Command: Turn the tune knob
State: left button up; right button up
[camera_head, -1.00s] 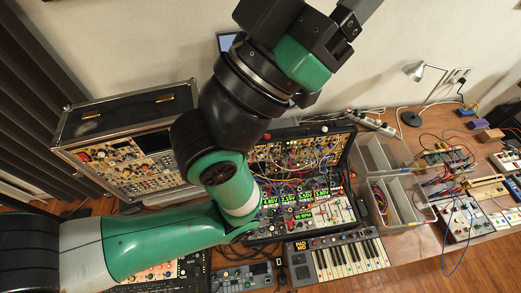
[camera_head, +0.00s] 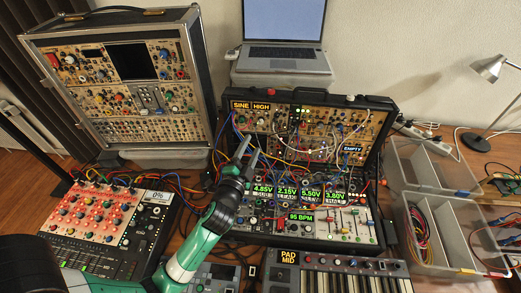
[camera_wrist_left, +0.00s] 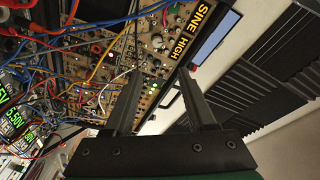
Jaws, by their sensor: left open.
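The modular synth case (camera_head: 372,103) stands open at the middle in the head view, with knobs, patch cables and lit displays. Its upper left carries the labels SINE (camera_head: 241,105) and HIGH (camera_head: 261,106); they also show in the left wrist view (camera_wrist_left: 207,18). Small knobs sit by these labels, but I cannot tell which is the tune knob. My left gripper (camera_head: 250,147) is open and empty, in front of the upper left panel just below the labels. In the left wrist view its two fingers (camera_wrist_left: 160,78) stand apart, pointing at the panel. My right gripper is not in view.
Patch cables (camera_head: 305,155) hang across the panel close to the gripper. A laptop (camera_head: 287,50) stands behind the case. A second synth case (camera_head: 125,85) and a red mixer (camera_head: 95,210) are at the left. A keyboard (camera_head: 340,275) lies in front, clear bins (camera_head: 440,215) at the right.

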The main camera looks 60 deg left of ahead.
aim_at(260, 123)
pick_arm(q)
jog(key=x, duration=0.4)
jog(key=f+b+x, duration=0.1)
jog(key=x, duration=0.3)
jog(key=s+a+x, duration=0.1)
jog(key=x, duration=0.3)
jog(key=shift+f+b, duration=0.15)
jog(key=shift+b, duration=0.15)
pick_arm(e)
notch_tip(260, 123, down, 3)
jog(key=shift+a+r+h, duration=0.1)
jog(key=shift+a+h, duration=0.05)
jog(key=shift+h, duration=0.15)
pick_arm(q)
jog(key=shift+d, duration=0.1)
jog(key=shift+c, duration=0.3)
grip_shut()
